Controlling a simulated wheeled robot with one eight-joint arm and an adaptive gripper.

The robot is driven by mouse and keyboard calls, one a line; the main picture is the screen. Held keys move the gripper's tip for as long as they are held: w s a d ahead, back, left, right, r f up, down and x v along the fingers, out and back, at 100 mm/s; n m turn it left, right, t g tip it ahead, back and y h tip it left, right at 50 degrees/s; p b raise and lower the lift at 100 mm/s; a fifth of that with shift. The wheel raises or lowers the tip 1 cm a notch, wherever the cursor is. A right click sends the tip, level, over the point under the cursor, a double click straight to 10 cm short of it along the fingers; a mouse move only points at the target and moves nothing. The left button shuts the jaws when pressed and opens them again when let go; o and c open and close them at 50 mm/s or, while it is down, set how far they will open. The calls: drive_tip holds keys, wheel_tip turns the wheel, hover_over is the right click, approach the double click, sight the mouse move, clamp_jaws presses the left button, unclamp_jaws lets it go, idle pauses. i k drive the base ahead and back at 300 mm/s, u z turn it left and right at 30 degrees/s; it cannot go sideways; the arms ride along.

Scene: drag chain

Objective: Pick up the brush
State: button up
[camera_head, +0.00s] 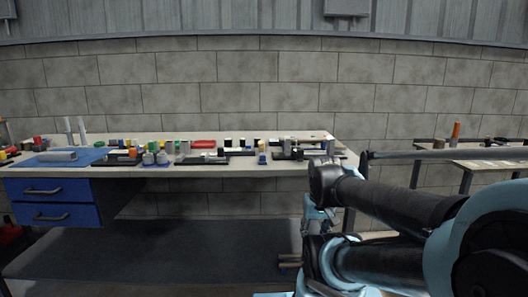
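No brush can be made out for certain; the things on the long workbench (215,171) are too small to tell. A small upright yellow and blue thing (262,153) stands near the bench's front edge, and I cannot tell whether it is the brush. An orange upright thing (455,133) stands on the right table. My arm is folded at the lower right, in front of the bench's right end. Two small dark prongs (289,263) at its lower left may be my gripper, below bench height and apart from the bench things. I cannot tell whether it is open.
Black trays with small parts, a red piece (204,144) and a blue mat (60,157) lie along the bench. Blue drawers (50,203) hang under its left end. A second table (490,154) stands at right.

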sight(261, 144)
drive_tip(key=u, duration=0.7)
drive_tip(key=k, duration=0.9)
drive_tip(key=z, duration=0.7)
drive_tip(key=i, duration=1)
drive_tip(key=u, duration=0.05)
